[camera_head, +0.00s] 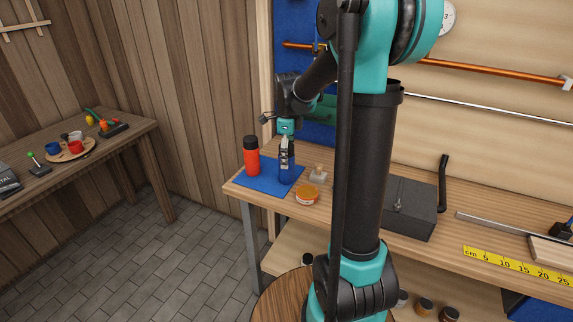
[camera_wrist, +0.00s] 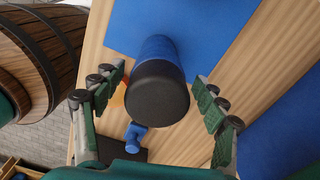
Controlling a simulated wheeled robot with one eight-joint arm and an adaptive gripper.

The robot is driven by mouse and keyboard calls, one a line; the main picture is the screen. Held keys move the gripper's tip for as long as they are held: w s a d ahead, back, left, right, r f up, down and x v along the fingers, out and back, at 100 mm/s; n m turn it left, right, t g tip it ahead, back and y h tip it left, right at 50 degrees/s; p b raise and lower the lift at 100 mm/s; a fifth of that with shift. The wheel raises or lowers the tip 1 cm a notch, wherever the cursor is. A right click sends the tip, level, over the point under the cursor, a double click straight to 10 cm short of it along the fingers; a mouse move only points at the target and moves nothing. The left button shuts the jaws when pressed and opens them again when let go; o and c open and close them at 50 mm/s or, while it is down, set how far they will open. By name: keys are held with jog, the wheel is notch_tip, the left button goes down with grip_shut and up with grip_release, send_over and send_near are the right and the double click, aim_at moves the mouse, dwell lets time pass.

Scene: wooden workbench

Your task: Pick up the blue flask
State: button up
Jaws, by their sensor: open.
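The blue flask (camera_head: 287,173) stands upright on the blue mat (camera_head: 262,187) at the bench's left end, beside a red flask with a black cap (camera_head: 251,157). My gripper (camera_head: 286,146) is directly above and around the blue flask's upper part, hiding its top in the head view. In the wrist view the blue flask (camera_wrist: 157,50) shows with its dark cap (camera_wrist: 157,93) toward the camera, between the two spread fingers of my gripper (camera_wrist: 158,76). Gaps show on both sides, so the fingers do not appear to touch it.
An orange jar (camera_head: 307,195) and a small wooden-topped stamp-like object (camera_head: 318,174) stand right of the mat. A dark grey box (camera_head: 411,208) is farther right. A small blue object (camera_wrist: 135,137) shows below the cap in the wrist view. Another table with dishes (camera_head: 69,151) stands left.

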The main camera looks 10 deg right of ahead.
jog(key=f, duration=0.4)
jog(key=shift+a+f, duration=0.2)
jog(key=shift+a, duration=0.05)
jog(key=c, duration=1.5)
